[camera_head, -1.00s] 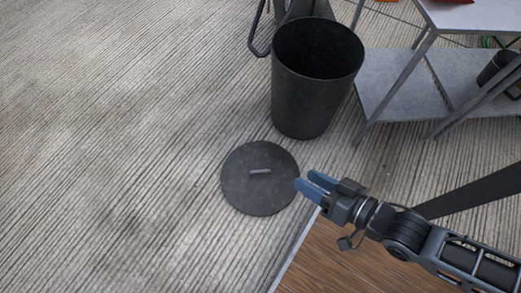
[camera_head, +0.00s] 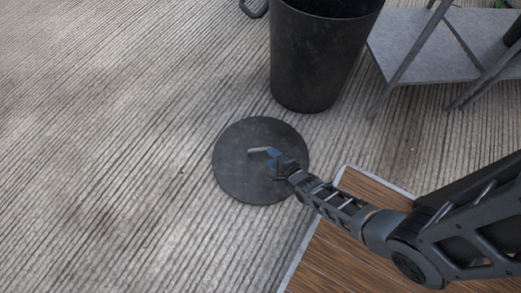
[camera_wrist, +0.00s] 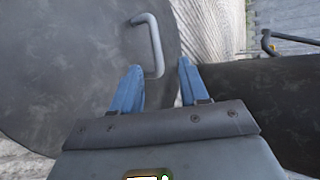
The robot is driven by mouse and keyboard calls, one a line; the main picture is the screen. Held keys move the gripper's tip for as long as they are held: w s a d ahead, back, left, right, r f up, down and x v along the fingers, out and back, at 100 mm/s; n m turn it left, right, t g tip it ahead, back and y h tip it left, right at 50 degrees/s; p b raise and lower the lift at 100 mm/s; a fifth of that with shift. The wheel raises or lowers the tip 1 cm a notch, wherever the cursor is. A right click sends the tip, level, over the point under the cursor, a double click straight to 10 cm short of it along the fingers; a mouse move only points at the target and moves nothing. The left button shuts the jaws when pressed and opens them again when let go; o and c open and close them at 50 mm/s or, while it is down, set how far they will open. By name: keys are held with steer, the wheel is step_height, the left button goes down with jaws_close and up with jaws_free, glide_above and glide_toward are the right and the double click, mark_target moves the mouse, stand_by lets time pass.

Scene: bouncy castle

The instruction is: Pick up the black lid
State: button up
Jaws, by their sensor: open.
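The black lid (camera_head: 236,178) is a round dark disc lying flat on the grooved floor. A small grey handle (camera_head: 257,150) stands at its middle. My gripper (camera_head: 271,154) is over the lid, at the right end of the handle. In the wrist view the lid (camera_wrist: 60,70) fills the left side, and its handle (camera_wrist: 156,45) rises just beyond my fingertips. My gripper (camera_wrist: 160,68) is open there, with its two blue fingers apart and the near end of the handle between their tips. Whether the fingers touch the handle cannot be told.
A tall black bin (camera_head: 315,60) stands behind the lid to the right; its side (camera_wrist: 270,100) also shows in the wrist view. A grey metal shelf (camera_head: 420,45) is at the back right. A wooden platform (camera_head: 350,240) lies at the front right. The floor to the left is clear.

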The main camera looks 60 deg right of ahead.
mark_target(261, 150)
steer(key=b+x, duration=0.1)
steer(key=x, duration=0.1)
steer(key=b+x, duration=0.1)
steer(key=x, duration=0.2)
steer(key=b+x, duration=0.2)
steer(key=shift+w+a+f, duration=0.15)
steer(key=shift+w+f, duration=0.15)
steer(key=shift+f, duration=0.15)
steer(key=shift+r, duration=0.1)
jaws_close()
stand_by(0.9)
